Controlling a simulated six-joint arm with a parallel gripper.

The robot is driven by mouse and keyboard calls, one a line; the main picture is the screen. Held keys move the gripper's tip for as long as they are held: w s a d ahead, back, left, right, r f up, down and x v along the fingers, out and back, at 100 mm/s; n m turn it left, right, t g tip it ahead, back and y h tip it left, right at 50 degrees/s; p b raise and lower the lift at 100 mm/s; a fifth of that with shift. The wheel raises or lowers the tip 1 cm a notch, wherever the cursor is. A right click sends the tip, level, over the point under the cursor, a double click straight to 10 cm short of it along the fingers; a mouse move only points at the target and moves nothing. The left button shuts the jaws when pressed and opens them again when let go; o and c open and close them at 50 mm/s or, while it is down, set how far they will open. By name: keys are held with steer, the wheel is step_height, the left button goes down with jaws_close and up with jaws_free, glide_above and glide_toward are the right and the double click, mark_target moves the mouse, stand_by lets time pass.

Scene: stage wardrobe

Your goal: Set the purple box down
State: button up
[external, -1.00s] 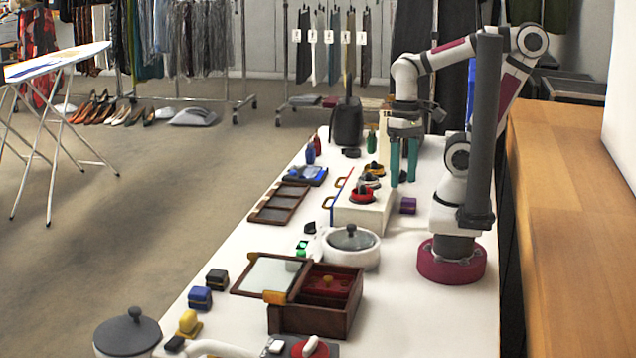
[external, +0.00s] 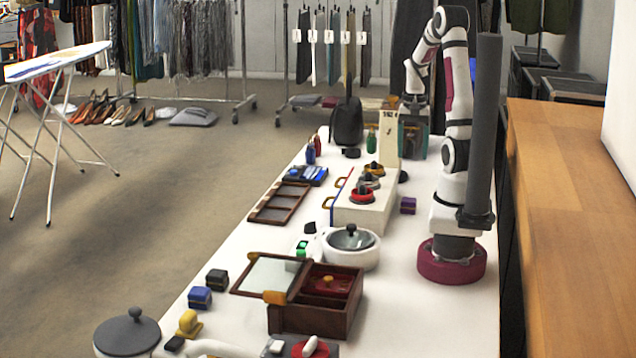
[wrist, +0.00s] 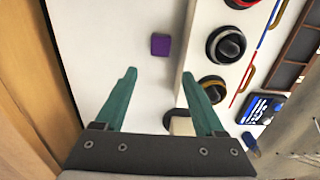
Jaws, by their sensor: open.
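The purple box (external: 408,205) sits on the white table, just right of a low white cabinet and left of my arm's base. In the wrist view the purple box (wrist: 160,45) lies on the table beyond my fingertips, apart from them. My gripper (external: 413,142) is toward the far end of the table, behind the box. In the wrist view its teal fingers (wrist: 159,74) are spread with nothing between them.
A white cabinet (external: 362,214) with dark and red knobs stands left of the box. A white pot (external: 350,252) and an open wooden box (external: 312,318) are nearer. A black rounded object (external: 347,125) and a green bottle (external: 372,141) stand at the far end.

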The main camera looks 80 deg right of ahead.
mark_target(409, 199)
step_height(409, 199, down, 16)
steer(key=shift+w+a+r, duration=0.1)
steer(key=shift+a, duration=0.05)
jaws_close()
stand_by(0.4)
